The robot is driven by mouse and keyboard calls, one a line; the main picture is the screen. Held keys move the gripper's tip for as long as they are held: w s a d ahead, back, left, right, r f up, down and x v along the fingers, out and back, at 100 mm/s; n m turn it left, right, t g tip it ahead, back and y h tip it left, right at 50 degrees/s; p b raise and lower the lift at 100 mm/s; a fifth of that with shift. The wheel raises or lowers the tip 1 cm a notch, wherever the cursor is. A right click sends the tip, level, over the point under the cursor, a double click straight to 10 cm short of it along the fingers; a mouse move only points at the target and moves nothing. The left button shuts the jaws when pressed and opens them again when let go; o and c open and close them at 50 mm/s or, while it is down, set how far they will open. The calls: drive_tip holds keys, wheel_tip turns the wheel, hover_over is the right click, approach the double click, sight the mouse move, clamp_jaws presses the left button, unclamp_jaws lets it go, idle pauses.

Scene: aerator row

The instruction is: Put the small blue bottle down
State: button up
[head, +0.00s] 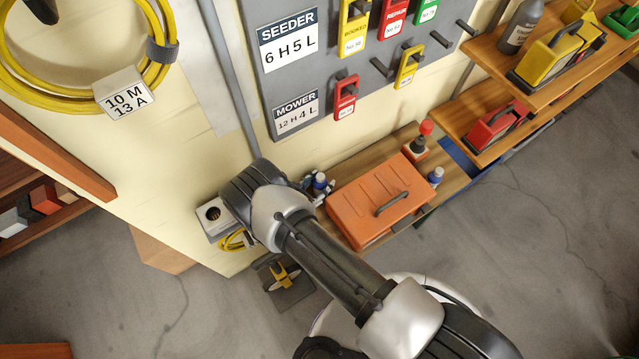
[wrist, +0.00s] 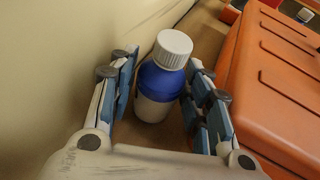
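The small blue bottle (wrist: 160,84) has a white ribbed cap and a pale lower part. It stands upright between the fingers of my gripper (wrist: 163,82) in the wrist view. The fingers are spread; a gap shows on the bottle's left, and the right finger is close to or touching it. Its base appears to be on the brown bench, though contact is hard to tell. In the head view the bottle (head: 319,182) shows small beside my gripper (head: 314,186), left of the orange toolbox.
The orange toolbox (head: 379,200) stands close on the right; the wall is close on the left. Another blue bottle (head: 435,176) and a red-capped bottle (head: 420,140) stand beyond the toolbox. A grey socket box (head: 214,217) is at the left.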

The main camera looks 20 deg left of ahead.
sight(316, 186)
drive_tip(key=shift+r, duration=0.15)
drive_tip(key=shift+s+a+r+p, duration=0.1)
drive_tip(key=shift+s+r+p, duration=0.1)
drive_tip(key=shift+p, duration=0.1)
drive_tip(key=p+v, duration=0.1)
drive_tip(key=v, duration=0.4)
drive_tip(key=shift+s+a, duration=0.1)
drive_tip(key=shift+a, duration=0.05)
drive_tip(key=s+a+p, duration=0.1)
drive_tip(key=s+a, duration=0.2)
drive_tip(key=s, duration=0.7)
drive_tip(key=shift+s+f, duration=0.2)
drive_tip(key=shift+s, duration=0.2)
drive_tip(key=shift+s+a, duration=0.1)
drive_tip(key=shift+a, duration=0.05)
